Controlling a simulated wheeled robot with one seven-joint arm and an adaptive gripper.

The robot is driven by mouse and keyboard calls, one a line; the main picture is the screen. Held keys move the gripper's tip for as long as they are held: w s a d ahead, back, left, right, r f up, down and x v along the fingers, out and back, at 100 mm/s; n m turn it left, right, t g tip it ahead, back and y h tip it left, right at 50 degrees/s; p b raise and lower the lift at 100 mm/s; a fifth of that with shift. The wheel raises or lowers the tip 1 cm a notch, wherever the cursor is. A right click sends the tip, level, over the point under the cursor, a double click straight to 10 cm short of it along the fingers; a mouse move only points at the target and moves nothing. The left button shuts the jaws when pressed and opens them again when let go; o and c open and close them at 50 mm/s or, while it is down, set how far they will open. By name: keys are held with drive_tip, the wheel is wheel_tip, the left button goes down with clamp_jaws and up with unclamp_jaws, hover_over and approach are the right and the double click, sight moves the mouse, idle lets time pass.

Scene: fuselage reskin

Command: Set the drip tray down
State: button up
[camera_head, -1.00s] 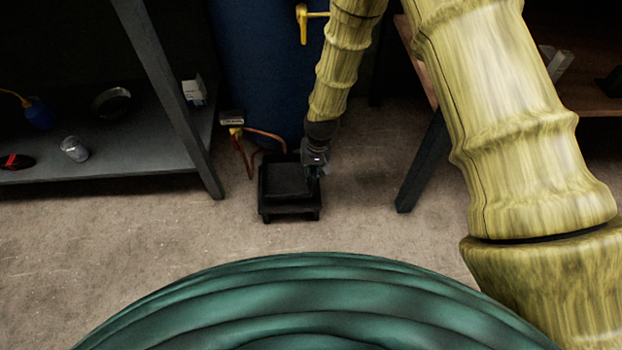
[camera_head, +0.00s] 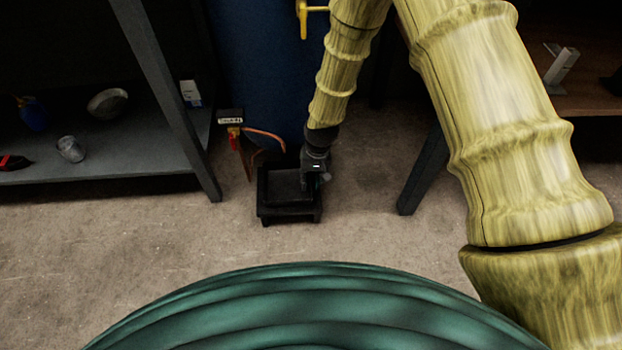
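The drip tray (camera_head: 290,213) is a black, shallow, square tray with raised walls. It is low by the floor in front of the blue tank, and I cannot tell whether its underside touches the floor. My gripper (camera_head: 308,183) is at the tray's right side, pointing down over its right wall. The fingers are small and dark against the black tray, so I cannot tell whether they grip the wall.
The blue tank (camera_head: 258,80) stands behind the tray, with a copper pipe (camera_head: 262,135) and a labelled red-handled valve (camera_head: 232,125) at its left. A grey shelf (camera_head: 120,165) is at left, a wooden bench (camera_head: 590,100) at right. Bare floor (camera_head: 130,235) lies around the tray.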

drive_tip(key=shift+r, duration=0.1)
wheel_tip(320, 180, up, 12)
drive_tip(key=d+p, duration=0.1)
drive_tip(key=p, duration=0.5)
drive_tip(key=shift+d+p, duration=0.2)
drive_tip(key=shift+p, duration=0.1)
drive_tip(key=s+d+f, duration=0.4)
drive_tip(key=s+f, duration=0.1)
drive_tip(key=s, duration=0.3)
drive_tip(key=s+d+f, duration=0.5)
drive_tip(key=s, duration=0.3)
drive_tip(key=s+d, duration=0.4)
drive_tip(key=s, duration=0.5)
drive_tip(key=s+d+f+h, duration=0.1)
drive_tip(key=s+d, duration=0.2)
drive_tip(key=s, duration=0.5)
drive_tip(key=shift+s+d+f, duration=0.25)
drive_tip(key=shift+s+d, duration=0.15)
drive_tip(key=shift+o, duration=0.4)
drive_tip(key=shift+r, duration=0.1)
